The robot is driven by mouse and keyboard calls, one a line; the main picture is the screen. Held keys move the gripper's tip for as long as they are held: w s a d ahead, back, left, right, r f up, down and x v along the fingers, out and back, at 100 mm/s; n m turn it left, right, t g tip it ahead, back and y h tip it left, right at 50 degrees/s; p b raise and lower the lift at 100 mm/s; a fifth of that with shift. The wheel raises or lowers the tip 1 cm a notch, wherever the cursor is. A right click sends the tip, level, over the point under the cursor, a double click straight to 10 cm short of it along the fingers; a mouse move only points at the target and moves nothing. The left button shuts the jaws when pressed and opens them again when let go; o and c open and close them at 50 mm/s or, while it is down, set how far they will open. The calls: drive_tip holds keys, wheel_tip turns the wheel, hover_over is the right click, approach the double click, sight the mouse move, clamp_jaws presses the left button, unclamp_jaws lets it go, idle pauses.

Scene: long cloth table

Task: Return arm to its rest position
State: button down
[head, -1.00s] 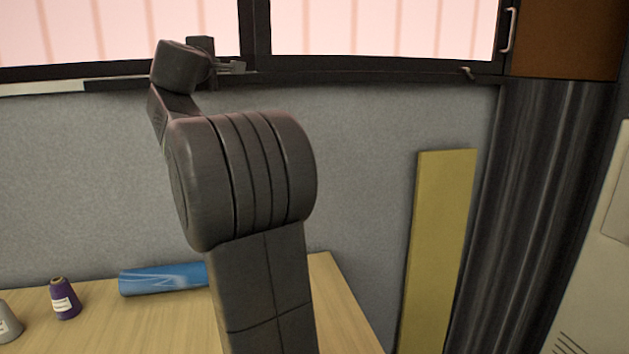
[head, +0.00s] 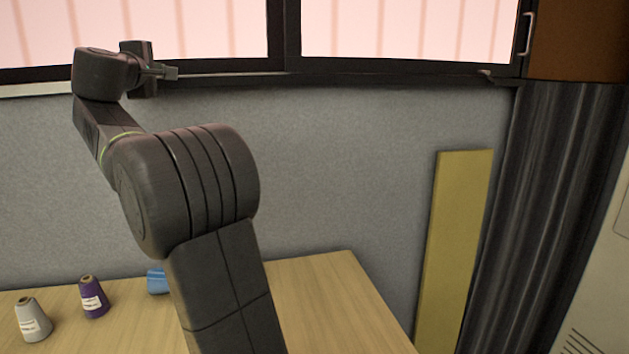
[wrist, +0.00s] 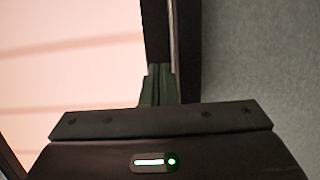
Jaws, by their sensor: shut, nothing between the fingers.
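My gripper (head: 168,73) is raised high in the head view, in front of the window's lower frame and well above the table. It points to the right and is shut with nothing in it. In the wrist view my gripper's fingers (wrist: 160,88) show close together against the window frame and grey wall. My arm is bent, with its large joint in the middle of the head view, hiding part of the table.
The wooden table (head: 320,300) holds a grey thread cone (head: 33,322), a purple thread cone (head: 93,298) and a blue roll (head: 157,281), partly hidden by my arm. A yellow board (head: 455,250) leans on the wall beside a dark curtain (head: 535,200). The table's right part is bare.

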drive_tip(key=s, duration=0.2)
drive_tip(key=s+b, duration=0.1)
drive_tip(key=s, duration=0.2)
drive_tip(key=shift+s+d+r, duration=0.1)
drive_tip(key=shift+s+d, duration=0.05)
drive_tip(key=shift+d, duration=0.05)
